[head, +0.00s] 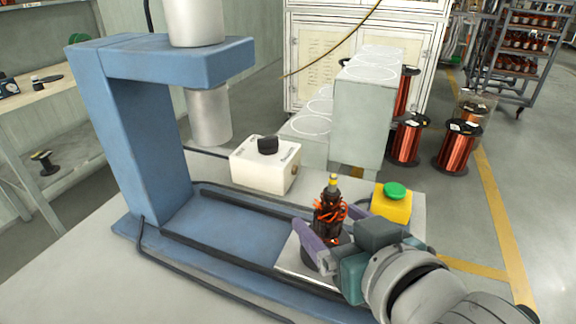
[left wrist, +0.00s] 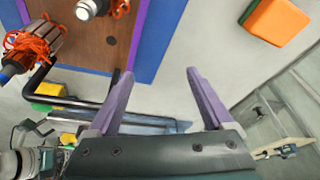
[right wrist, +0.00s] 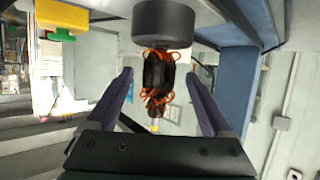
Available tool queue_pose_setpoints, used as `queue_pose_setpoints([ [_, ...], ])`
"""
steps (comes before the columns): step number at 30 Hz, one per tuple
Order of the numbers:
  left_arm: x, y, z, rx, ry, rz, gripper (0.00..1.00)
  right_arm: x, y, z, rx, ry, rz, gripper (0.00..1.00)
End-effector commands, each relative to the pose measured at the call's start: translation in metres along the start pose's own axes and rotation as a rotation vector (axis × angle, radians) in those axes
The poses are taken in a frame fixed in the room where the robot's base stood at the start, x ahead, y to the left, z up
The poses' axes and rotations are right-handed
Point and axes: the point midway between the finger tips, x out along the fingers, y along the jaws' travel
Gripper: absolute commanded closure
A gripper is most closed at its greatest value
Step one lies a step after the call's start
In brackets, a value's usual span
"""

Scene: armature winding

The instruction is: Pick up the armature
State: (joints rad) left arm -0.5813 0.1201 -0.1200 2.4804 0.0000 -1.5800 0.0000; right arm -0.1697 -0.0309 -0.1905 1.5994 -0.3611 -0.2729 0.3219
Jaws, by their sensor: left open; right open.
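The armature (head: 331,212), dark with orange copper windings and a yellowish shaft tip, stands upright on the press bed. In the right wrist view the armature (right wrist: 157,77) shows between the fingers, its lower end at a dark round holder (right wrist: 163,24). My right gripper (head: 322,222) is open with its fingers on either side of it; contact cannot be told. My left gripper (left wrist: 157,72) is open and empty, and out of the head view. An armature with orange windings (left wrist: 36,44) shows at the upper left of the left wrist view, outside those fingers.
The blue press frame (head: 150,125) with its grey ram (head: 208,115) rises left of the armature. A white control box (head: 265,165) stands behind, and a yellow box with a green button (head: 392,200) is close right. An orange block (left wrist: 274,20) lies beyond my left gripper.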

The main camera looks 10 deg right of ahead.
Motion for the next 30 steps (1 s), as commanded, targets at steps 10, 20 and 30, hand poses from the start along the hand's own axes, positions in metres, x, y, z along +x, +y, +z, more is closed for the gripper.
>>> queue_pose_setpoints([
  [10, 0.015, 0.001, 0.004, 0.0, 0.001, 0.0, 0.15, 0.046, 0.001, 0.002, -0.001, 0.001, 0.0, 0.16],
  [20, 0.014, 0.001, 0.004, 0.0, 0.001, 0.0, 0.15, 0.046, 0.001, 0.002, 0.0, 0.0, 0.0, 0.26],
  [30, 0.015, 0.001, 0.004, -0.001, 0.001, 0.0, 0.15, 0.046, 0.002, 0.002, 0.0, -0.001, 0.0, 0.64],
])
